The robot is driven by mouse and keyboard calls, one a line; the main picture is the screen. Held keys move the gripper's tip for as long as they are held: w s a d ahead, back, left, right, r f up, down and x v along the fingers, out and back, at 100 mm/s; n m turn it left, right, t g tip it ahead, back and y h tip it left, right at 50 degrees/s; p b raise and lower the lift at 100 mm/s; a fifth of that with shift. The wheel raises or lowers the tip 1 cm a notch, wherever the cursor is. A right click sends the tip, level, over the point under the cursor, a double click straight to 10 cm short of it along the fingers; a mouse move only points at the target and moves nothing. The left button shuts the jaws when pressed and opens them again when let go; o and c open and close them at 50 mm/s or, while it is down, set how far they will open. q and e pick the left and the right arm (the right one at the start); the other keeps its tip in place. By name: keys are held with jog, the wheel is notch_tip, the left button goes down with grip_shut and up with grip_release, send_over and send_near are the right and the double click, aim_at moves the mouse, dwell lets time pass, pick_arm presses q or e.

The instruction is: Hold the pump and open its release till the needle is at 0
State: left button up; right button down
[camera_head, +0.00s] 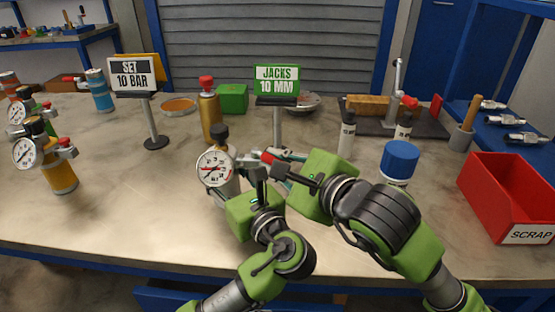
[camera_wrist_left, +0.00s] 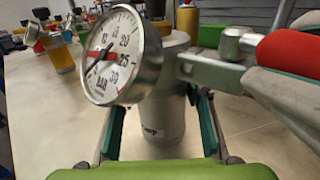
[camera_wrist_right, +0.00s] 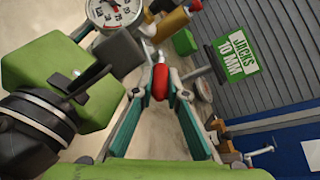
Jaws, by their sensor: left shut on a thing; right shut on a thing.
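The pump (camera_head: 230,184) stands upright at the table's middle, with a grey body, a black cap and a white round gauge (camera_head: 215,167). In the left wrist view the gauge (camera_wrist_left: 118,54) has a red band and a dark needle pointing to the lower left, toward the low end; its exact reading is unclear. My left gripper (camera_wrist_left: 160,118) is shut around the grey pump body, one finger on each side. My right gripper (camera_wrist_right: 158,84) is shut on the red-gripped release lever (camera_wrist_right: 159,78) at the pump's right. In the head view the fingers are partly hidden.
The JACKS 10 MM sign (camera_head: 277,80) stands just behind the pump. A blue-capped container (camera_head: 400,160) and a red SCRAP bin (camera_head: 508,197) are to the right. Other gauged pumps (camera_head: 58,170) stand at left. The table's front left is clear.

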jog(key=shift+s+f+h, duration=0.1)
jog(key=shift+f+h, duration=0.1)
jog(key=shift+h, duration=0.1)
jog(key=c, duration=2)
grip_release()
jog(key=shift+a+r, duration=0.1)
jog(key=v, duration=0.7)
jog(key=shift+s, duration=0.2)
